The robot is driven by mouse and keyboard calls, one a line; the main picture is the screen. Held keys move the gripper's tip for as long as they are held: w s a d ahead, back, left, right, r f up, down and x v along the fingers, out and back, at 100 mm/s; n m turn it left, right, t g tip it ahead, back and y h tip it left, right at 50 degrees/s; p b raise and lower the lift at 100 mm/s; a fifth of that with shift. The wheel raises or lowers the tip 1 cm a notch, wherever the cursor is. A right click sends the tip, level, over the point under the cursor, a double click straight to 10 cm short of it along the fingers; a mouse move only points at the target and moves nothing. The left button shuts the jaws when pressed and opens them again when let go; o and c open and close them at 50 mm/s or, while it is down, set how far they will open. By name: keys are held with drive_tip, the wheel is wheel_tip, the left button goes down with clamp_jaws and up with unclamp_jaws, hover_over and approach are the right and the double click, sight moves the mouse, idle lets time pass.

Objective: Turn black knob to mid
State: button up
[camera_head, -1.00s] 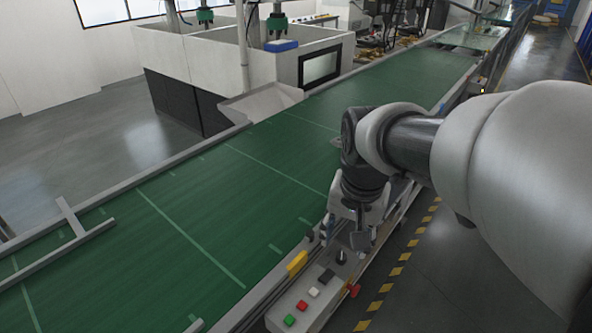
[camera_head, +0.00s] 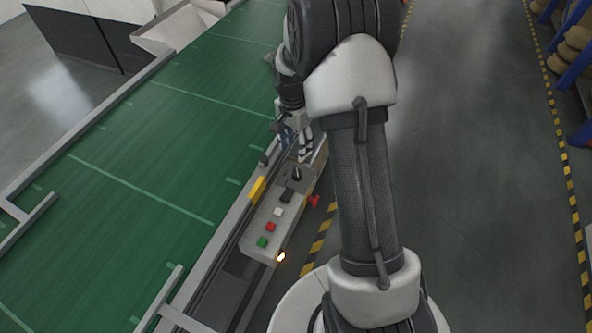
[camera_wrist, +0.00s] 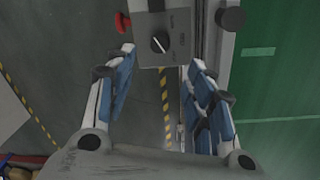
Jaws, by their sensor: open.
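The black knob (camera_head: 297,174) stands near the far end of the grey control box (camera_head: 257,238), beside the conveyor. In the wrist view the knob (camera_wrist: 160,42) is round with a slanted white mark, on a grey plate (camera_wrist: 180,29) with lettering too small to read. My gripper (camera_wrist: 160,78) is open, with its blue-padded fingers wide apart and nothing between them. The knob lies beyond the fingertips, between their two sides in the picture, and is not touched.
Green (camera_head: 262,242), red (camera_head: 270,227) and white (camera_head: 278,211) buttons sit on the box. A red side knob (camera_head: 314,201) sticks out at right. A yellow block (camera_head: 257,189) lies along the rail, next to the green conveyor belt (camera_head: 150,180).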

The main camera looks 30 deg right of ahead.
sight(297, 173)
drive_tip(key=f, duration=0.4)
drive_tip(key=f+b, duration=0.1)
drive_tip(key=f, duration=0.3)
drive_tip(key=f+b, duration=0.1)
drive_tip(key=f, duration=0.3)
drive_tip(key=shift+s+d+f, duration=0.1)
drive_tip(key=shift+s+f, duration=0.05)
drive_tip(key=shift+s, duration=0.1)
drive_tip(key=shift+c, duration=0.6)
drive_tip(key=c, duration=0.9)
